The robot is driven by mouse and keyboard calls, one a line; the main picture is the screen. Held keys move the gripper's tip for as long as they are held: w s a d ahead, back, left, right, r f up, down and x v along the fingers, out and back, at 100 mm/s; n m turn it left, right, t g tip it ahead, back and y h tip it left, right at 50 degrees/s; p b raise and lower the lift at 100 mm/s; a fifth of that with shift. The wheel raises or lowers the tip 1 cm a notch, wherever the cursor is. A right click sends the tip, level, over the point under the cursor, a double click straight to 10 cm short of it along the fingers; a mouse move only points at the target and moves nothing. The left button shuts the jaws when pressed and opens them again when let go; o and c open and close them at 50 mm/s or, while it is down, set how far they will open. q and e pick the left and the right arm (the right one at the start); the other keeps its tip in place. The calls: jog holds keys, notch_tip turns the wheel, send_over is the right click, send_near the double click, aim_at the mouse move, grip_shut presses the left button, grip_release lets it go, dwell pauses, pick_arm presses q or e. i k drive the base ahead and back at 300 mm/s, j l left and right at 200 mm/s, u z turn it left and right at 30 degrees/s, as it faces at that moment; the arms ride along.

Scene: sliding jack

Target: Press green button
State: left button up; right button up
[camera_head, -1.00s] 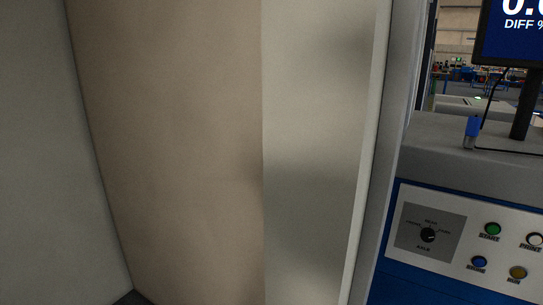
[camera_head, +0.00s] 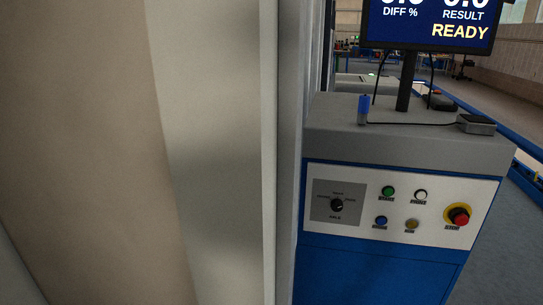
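The green button (camera_head: 388,191) is on the white control panel (camera_head: 350,229) of a blue and grey console, right of the middle of the head view. It sits in the panel's upper row, between a black rotary knob (camera_head: 337,205) and a white button (camera_head: 421,195). A blue button (camera_head: 381,221) and a yellow button (camera_head: 411,225) are below. A red stop button (camera_head: 459,216) on a yellow ring is at the panel's right. Neither of my grippers shows in the view.
A tall beige and grey wall or cabinet side (camera_head: 215,150) fills the left half, close to the camera. A monitor (camera_head: 432,22) reading READY stands on the console top (camera_head: 400,140). Floor is open at right.

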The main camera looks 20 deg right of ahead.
aim_at(388, 192)
jog(key=z, duration=1.4)
